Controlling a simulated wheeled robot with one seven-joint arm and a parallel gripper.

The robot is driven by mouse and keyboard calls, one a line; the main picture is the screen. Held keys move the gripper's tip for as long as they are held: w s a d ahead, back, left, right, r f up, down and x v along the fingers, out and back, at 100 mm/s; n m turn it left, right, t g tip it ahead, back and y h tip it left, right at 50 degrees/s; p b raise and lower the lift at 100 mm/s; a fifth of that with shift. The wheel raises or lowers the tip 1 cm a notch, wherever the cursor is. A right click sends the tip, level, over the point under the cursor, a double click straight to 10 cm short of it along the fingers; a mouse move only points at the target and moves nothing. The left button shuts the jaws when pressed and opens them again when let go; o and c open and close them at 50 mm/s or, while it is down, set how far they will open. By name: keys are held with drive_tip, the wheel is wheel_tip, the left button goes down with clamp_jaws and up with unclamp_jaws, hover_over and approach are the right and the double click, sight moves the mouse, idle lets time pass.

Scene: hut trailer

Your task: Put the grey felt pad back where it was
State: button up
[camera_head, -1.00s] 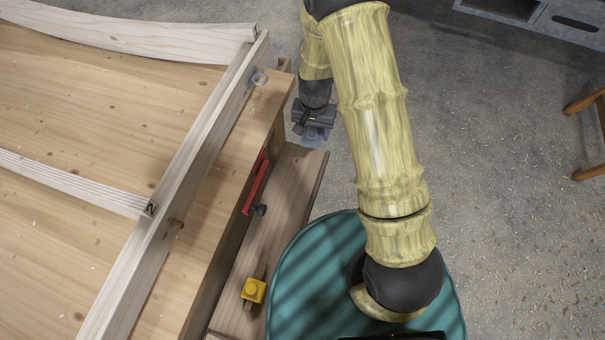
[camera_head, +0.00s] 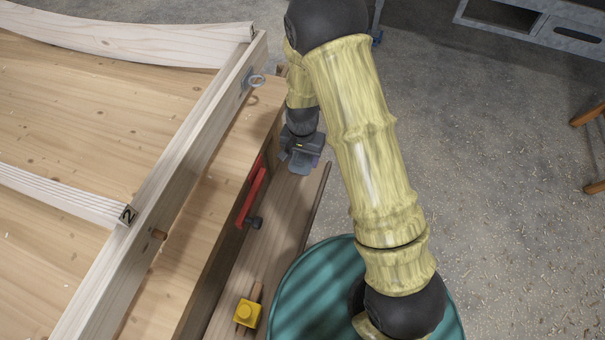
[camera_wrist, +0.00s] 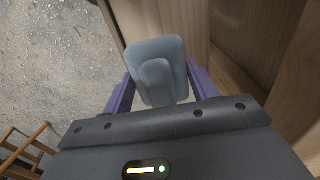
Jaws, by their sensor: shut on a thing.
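The grey felt pad (camera_wrist: 172,50) is a flat, blue-grey rounded rectangle with a raised smaller piece on its near face. In the wrist view it sits between the purple fingers of my gripper (camera_wrist: 160,88), which is shut on it. In the head view my gripper (camera_head: 302,160) hangs near the far end of the low wooden ledge (camera_head: 282,225) beside the workbench, with a bit of the pad (camera_head: 300,170) showing below it. Whether the pad touches the ledge cannot be told.
A red-handled tool (camera_head: 250,196) lies along the bench's side. A yellow block-like item (camera_head: 247,312) sits on the near ledge. A teal round top (camera_head: 320,290) is close at the front. Timber framing (camera_head: 170,185) covers the bench.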

hover_over(302, 178)
wheel_tip(302, 178, down, 4)
drive_tip(key=shift+w+f+b, duration=0.1)
drive_tip(key=shift+b, duration=0.2)
drive_tip(key=shift+f, duration=0.1)
drive_tip(key=shift+f+b, duration=0.45)
drive_tip(key=shift+f, duration=1.35)
drive_tip(key=shift+f, duration=0.15)
drive_tip(key=o, duration=1)
drive_tip(key=shift+o, duration=0.2)
